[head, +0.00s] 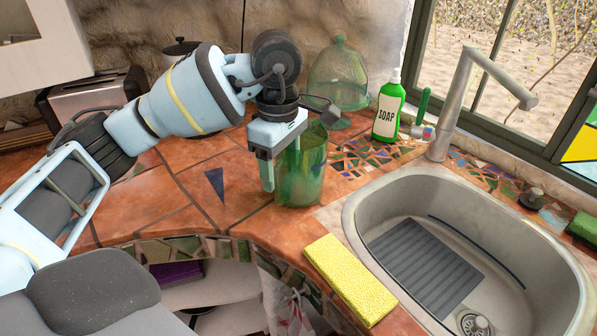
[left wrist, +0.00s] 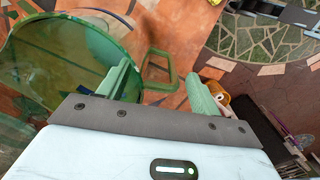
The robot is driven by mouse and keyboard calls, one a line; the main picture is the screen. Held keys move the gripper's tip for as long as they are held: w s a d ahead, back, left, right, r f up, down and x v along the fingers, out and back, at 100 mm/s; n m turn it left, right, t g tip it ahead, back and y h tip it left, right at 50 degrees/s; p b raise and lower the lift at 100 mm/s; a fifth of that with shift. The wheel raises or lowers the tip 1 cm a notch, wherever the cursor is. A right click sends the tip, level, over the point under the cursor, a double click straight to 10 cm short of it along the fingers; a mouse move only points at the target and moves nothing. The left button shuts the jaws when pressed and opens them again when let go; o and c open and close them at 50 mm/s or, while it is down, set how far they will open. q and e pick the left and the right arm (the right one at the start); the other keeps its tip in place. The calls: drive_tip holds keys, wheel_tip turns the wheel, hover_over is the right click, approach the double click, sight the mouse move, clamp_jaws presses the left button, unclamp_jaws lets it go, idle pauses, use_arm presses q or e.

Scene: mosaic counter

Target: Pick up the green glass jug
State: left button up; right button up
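The green glass jug (head: 302,180) stands upright on the terracotta tiles, left of the sink. My left gripper (head: 268,180) points down at the jug's left side. One finger shows there; the other is hard to make out. In the left wrist view, the jug's wide rim (left wrist: 88,25) fills the upper left. My left gripper (left wrist: 158,72) is open there, its green fingers apart, one overlapping the jug's edge in the picture. The jug's squarish handle (left wrist: 147,66) shows between the fingers, with no visible grip on it. My right gripper is not in view.
A yellow sponge (head: 349,279) lies at the counter's front edge beside the sink (head: 357,200). A green soap bottle (head: 388,110) and a green glass dome (head: 338,82) stand behind the jug. A toaster (head: 95,95) is at the back left. The tiles left of the jug are largely clear.

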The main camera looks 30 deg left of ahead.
use_arm(q)
clamp_jaws()
drive_tip(key=shift+r, duration=0.1)
drive_tip(key=shift+w+r, duration=0.1)
drive_tip(key=shift+r, duration=0.3)
drive_tip(key=r, duration=0.2)
drive_tip(key=shift+s+r, duration=0.4)
drive_tip(key=s+r, duration=0.1)
drive_tip(key=s, duration=1.4)
drive_tip(key=shift+s+d, duration=0.15)
drive_tip(key=shift+d, duration=0.25)
drive_tip(key=shift+r, duration=0.1)
